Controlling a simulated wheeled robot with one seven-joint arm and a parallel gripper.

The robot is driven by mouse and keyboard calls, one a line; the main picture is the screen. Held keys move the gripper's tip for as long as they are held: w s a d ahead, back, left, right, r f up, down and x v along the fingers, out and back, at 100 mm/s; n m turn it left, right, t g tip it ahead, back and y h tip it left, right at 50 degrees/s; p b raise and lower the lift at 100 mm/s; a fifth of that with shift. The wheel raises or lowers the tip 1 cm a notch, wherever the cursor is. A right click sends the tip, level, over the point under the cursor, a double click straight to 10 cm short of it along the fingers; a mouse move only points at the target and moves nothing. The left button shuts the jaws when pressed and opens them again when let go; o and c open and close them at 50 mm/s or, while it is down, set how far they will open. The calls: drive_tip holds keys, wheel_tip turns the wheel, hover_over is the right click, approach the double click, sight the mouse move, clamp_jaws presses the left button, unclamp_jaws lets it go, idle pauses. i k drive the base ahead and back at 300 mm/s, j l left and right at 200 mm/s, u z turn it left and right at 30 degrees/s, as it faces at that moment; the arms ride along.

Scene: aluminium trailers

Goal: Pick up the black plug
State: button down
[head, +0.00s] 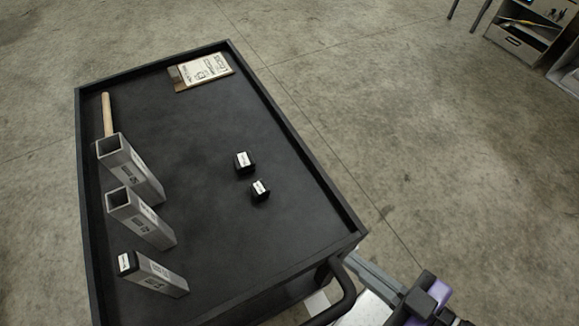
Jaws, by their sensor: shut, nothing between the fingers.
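Two loose black plugs with white labels lie on the black trolley top (205,240), right of its middle. The farther plug (244,162) and the nearer plug (260,190) stand a little apart. A third black plug (125,262) with a white label sits in the end of the nearest aluminium tube (160,277). My gripper (421,301), black beside a purple part, is at the bottom right, outside the trolley and away from the plugs. It is shut and empty; its fingertips are hard to make out.
Two more square aluminium tubes, the middle one (140,217) and the far one (130,167), have open ends. A wooden-handled tool (107,114) and a labelled board (203,71) lie farther back. The trolley has a raised rim and a black handle (345,296). Its middle is clear.

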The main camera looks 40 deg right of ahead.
sight(259, 189)
drive_tip(key=k, duration=0.6)
drive_tip(key=u, duration=1.6)
drive_tip(key=l, duration=0.45)
drive_tip(key=k+l+u, duration=0.15)
drive_tip(key=l, duration=0.3)
drive_tip(key=k+l, duration=0.1)
drive_tip(key=l, duration=0.35)
drive_tip(key=k+l+u, duration=0.1)
drive_tip(key=l, duration=0.3)
drive_tip(key=k+l+u, duration=0.1)
drive_tip(key=l, duration=0.35)
drive_tip(key=k+l, duration=0.1)
drive_tip(key=l, duration=0.35)
drive_tip(key=k+l, duration=0.1)
drive_tip(key=l, duration=0.3)
drive_tip(key=k+l, duration=0.1)
drive_tip(key=l, duration=0.35)
drive_tip(key=k+l, duration=0.15)
drive_tip(key=l, duration=0.25)
